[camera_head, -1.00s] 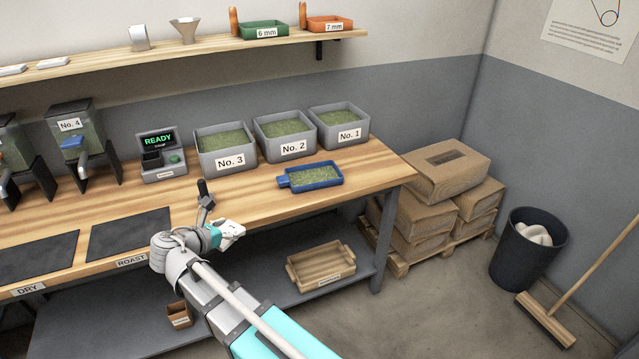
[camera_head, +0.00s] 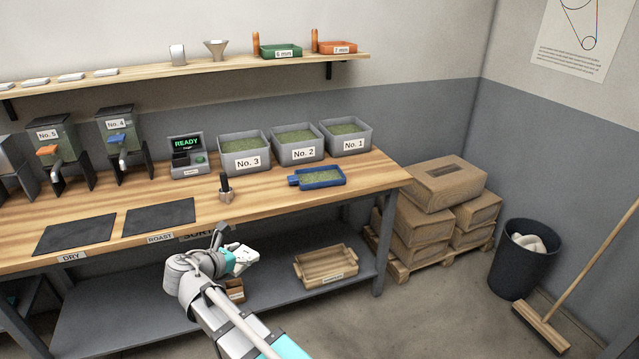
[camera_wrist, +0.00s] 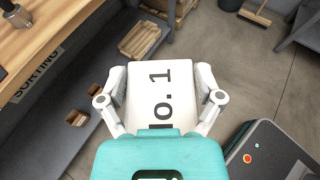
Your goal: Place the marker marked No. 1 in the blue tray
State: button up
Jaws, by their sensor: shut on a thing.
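The blue tray (camera_head: 296,180) sits on the wooden bench in front of the grey bins, with green beans in it. My gripper (camera_head: 246,258) is in front of the bench's front edge, below and to the left of the blue tray and apart from it. In the wrist view my gripper (camera_wrist: 162,85) is shut on a white plate-like marker (camera_wrist: 146,68). The marker's black print reads "o. 1", with its first letter hidden by the gripper. In the head view the marker is hard to make out at the gripper.
Bins No. 3 (camera_head: 238,146), No. 2 (camera_head: 295,139) and No. 1 (camera_head: 350,132) stand behind the tray. A dark-handled tool in a holder (camera_head: 226,192) stands left of the tray. A wooden crate (camera_head: 326,268) sits on the lower shelf. Bare bench lies in front of the tray.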

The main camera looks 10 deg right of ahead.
aim_at(309, 182)
jog(key=k, duration=0.25)
jog(key=z, duration=0.65)
jog(key=i, duration=1.65)
